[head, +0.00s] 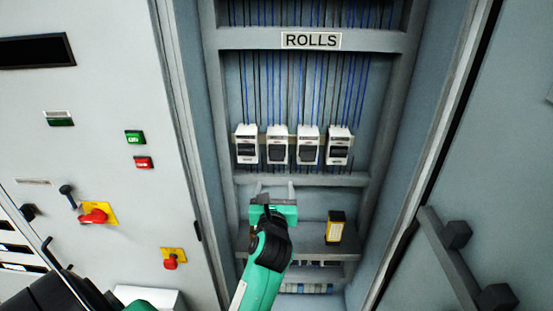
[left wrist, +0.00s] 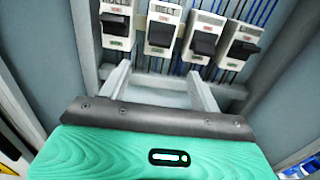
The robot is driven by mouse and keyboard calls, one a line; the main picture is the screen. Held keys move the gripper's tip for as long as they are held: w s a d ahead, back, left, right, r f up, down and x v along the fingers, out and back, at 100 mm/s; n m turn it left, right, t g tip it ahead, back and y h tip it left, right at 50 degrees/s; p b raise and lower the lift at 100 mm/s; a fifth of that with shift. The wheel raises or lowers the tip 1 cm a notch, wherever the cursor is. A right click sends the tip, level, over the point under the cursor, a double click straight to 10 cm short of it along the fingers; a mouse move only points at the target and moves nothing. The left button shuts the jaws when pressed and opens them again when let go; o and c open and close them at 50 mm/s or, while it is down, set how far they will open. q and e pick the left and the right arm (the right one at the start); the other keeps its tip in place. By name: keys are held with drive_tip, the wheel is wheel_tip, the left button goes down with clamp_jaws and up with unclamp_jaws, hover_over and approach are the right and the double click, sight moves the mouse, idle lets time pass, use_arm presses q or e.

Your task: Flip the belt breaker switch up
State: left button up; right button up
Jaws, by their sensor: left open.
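Several white breakers with black levers sit in a row in the open cabinet. The belt breaker (head: 278,145) is second from the left in the head view. In the left wrist view the breaker labelled BELT (left wrist: 163,28) has a black lever that sticks out and appears to sit low. My left gripper (head: 274,190) is open and empty, below the row and in front of the rail. In the left wrist view the fingers of my left gripper (left wrist: 158,85) point up towards the breakers, apart from the belt lever. My right gripper is not in view.
The ROLLS sign (head: 311,41) is on the rail above. Neighbouring breakers stand close on both sides of the belt one. A yellow and black box (head: 335,227) stands on the shelf (head: 312,243) below. Cabinet walls and a door (head: 500,160) border the opening.

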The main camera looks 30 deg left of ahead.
sight(277, 160)
use_arm(q)
drive_tip(key=p+x, duration=0.4)
drive_tip(key=x, duration=0.8)
drive_tip(key=shift+d, duration=0.1)
drive_tip(key=shift+w+a+f, duration=0.1)
drive_tip(key=shift+w+a, duration=0.25)
drive_tip(key=shift+w, duration=0.25)
drive_tip(key=shift+c, duration=0.2)
drive_tip(key=c, duration=0.9)
drive_tip(key=shift+p, duration=0.35)
drive_tip(key=shift+c, duration=0.2)
